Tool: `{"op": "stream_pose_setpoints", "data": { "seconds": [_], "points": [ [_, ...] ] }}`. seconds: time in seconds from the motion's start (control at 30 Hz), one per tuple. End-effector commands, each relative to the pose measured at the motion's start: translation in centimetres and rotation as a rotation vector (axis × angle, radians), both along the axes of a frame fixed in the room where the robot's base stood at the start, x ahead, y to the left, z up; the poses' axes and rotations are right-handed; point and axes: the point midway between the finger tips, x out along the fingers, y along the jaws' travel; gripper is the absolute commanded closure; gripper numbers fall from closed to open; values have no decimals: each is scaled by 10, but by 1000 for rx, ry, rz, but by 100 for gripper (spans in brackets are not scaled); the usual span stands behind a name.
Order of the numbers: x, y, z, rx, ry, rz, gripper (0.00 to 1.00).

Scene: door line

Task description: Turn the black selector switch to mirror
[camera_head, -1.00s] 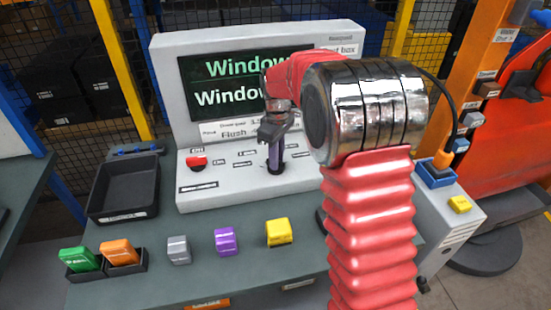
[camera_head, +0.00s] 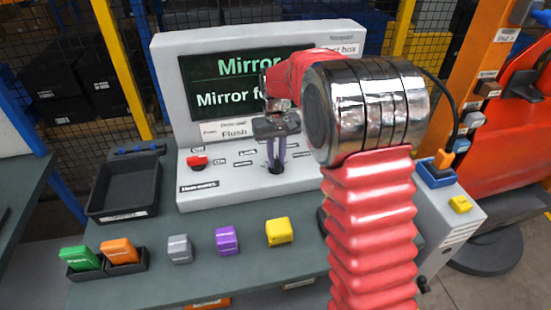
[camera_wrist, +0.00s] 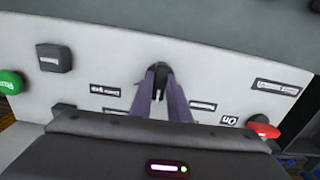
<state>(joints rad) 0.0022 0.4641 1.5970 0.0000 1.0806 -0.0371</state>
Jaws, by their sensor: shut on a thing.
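The black selector switch (camera_head: 276,169) sits on the sloped grey panel (camera_head: 222,185) of the test box. It also shows in the wrist view (camera_wrist: 160,70), between the tips of the purple fingers. My gripper (camera_head: 276,158) points down at it and is shut on it, one finger on each side; the fingers also show in the wrist view (camera_wrist: 161,80). The screen (camera_head: 226,85) above the panel reads "Mirror" on its green top line and "Mirror fo…" below. My wrist hides the right part of both lines.
A red button (camera_head: 197,161) is left of the switch on the panel. An empty black tray (camera_head: 124,209) stands further left. Grey (camera_head: 179,249), purple (camera_head: 227,241) and yellow (camera_head: 279,231) blocks stand in front. Green (camera_head: 78,259) and orange (camera_head: 118,251) blocks sit in black holders.

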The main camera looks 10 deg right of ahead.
Motion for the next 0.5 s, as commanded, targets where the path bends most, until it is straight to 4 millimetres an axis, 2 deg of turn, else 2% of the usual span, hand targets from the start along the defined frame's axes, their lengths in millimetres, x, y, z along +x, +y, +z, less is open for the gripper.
{"op": "stream_pose_setpoints", "data": {
  "seconds": [0.5],
  "points": [
    [0, 0, 1, -1, -2, -36, 100]
  ]
}}
